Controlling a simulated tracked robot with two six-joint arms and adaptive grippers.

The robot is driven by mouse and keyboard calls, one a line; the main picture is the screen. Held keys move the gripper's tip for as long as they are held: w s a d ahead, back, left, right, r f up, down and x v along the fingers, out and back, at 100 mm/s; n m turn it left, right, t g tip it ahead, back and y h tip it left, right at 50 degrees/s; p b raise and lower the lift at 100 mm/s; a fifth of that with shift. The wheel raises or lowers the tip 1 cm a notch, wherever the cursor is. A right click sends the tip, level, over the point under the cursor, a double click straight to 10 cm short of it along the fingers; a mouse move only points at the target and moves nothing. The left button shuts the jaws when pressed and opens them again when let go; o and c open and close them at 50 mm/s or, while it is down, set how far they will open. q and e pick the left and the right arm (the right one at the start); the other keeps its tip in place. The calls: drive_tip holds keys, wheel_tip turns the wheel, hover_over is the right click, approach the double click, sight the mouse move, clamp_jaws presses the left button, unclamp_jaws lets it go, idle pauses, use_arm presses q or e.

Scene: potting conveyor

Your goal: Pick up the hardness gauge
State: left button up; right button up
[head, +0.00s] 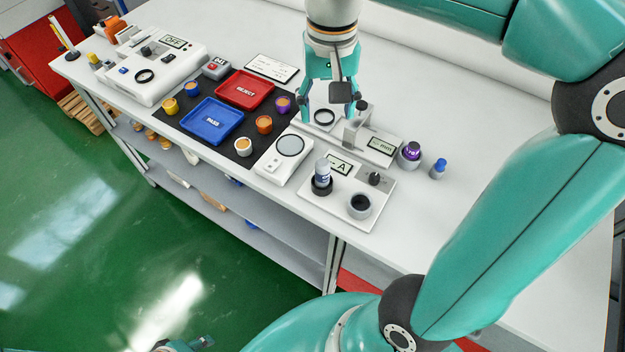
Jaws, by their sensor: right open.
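The hardness gauge appears to be the small grey-blue cylinder (322,171) standing upright in a dark ring holder on a white station (342,209) whose display reads "A". My right gripper (333,108) points down, open and empty, behind and above the gauge, apart from it.
The station also holds a grey cup (359,206) and a black knob (375,178). Left of it is a white scale (285,155). A red REJECT tray (244,90) and blue PASS tray (212,121) lie among small pots. A purple-topped pot (411,153) and blue-capped bottle (439,168) stand right.

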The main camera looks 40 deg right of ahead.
sight(323, 162)
drive_tip(key=f, duration=0.4)
drive_tip(key=f+b, duration=0.1)
drive_tip(key=f, duration=0.7)
drive_tip(key=shift+w+f, duration=0.15)
drive_tip(key=shift+w, duration=0.2)
drive_tip(key=f, duration=0.5)
drive_tip(key=shift+s+a, duration=0.1)
drive_tip(key=shift+s, duration=0.2)
drive_tip(key=shift+f, duration=0.5)
drive_tip(key=shift+w, duration=0.1)
clamp_jaws()
